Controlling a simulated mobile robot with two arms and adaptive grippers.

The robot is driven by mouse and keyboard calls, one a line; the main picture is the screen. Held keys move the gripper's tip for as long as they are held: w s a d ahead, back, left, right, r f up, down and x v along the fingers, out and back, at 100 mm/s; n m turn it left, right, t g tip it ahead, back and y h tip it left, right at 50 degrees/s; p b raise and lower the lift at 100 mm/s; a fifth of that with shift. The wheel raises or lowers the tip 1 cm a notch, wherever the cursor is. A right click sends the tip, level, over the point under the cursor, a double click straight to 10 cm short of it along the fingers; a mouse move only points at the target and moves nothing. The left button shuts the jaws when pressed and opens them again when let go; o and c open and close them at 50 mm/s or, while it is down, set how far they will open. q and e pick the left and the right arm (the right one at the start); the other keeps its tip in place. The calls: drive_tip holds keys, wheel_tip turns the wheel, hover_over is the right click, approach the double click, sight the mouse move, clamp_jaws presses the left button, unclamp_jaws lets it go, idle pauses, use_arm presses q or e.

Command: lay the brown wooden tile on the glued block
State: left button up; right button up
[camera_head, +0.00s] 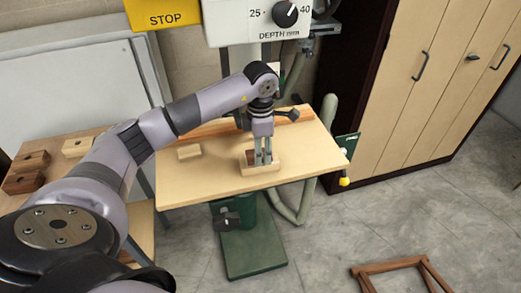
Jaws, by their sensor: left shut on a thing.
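A second light block (189,151) lies on the same table to the left. On the side bench are brown wooden pieces (22,183), another brown piece behind them (30,160), and a light block (76,147). No glue is distinguishable at this size. My right gripper is out of view.
The machine table (200,188) stands on a green base (253,251), with a dark brown fence strip along its back. A depth dial (286,14) and yellow STOP sign (163,14) are above. A cabinet (415,80) stands right; a wooden frame (390,268) is on the floor.

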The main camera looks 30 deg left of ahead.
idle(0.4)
use_arm(q)
drive_tip(key=o, duration=1.1)
drive_tip(key=shift+o, duration=0.6)
drive_tip(key=o, duration=0.4)
drive_tip(key=shift+r+p, duration=1.6)
drive_tip(key=shift+r, duration=1.45)
